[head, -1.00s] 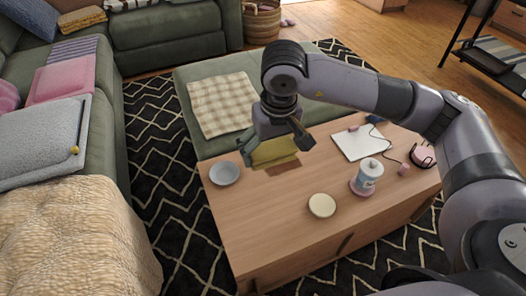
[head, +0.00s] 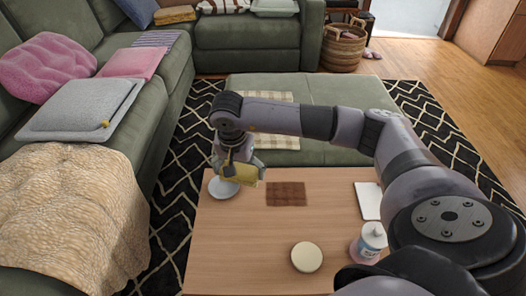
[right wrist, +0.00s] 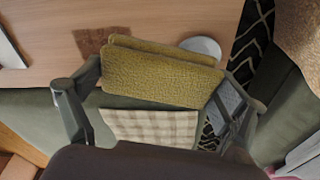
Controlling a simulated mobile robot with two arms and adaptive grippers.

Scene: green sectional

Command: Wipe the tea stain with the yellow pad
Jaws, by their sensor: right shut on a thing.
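The tea stain (head: 286,194) is a brown rectangular patch on the wooden table near its far edge. It also shows in the right wrist view (right wrist: 95,43), partly covered by the pad. My right gripper (head: 238,165) is shut on the yellow pad (head: 240,174), which hangs left of the stain and overlaps the dish in the head view. In the right wrist view the yellow pad (right wrist: 160,78) spans between the fingers of my right gripper (right wrist: 160,90) and looks folded or doubled. My left gripper is not in view.
A pale round dish (head: 221,190) sits at the table's far left corner. A cream round lid or coaster (head: 307,257), a bottle (head: 369,242) and a white pad or book (head: 368,201) are on the table (head: 240,240). Its left-centre is clear. A green ottoman (head: 340,92) stands behind.

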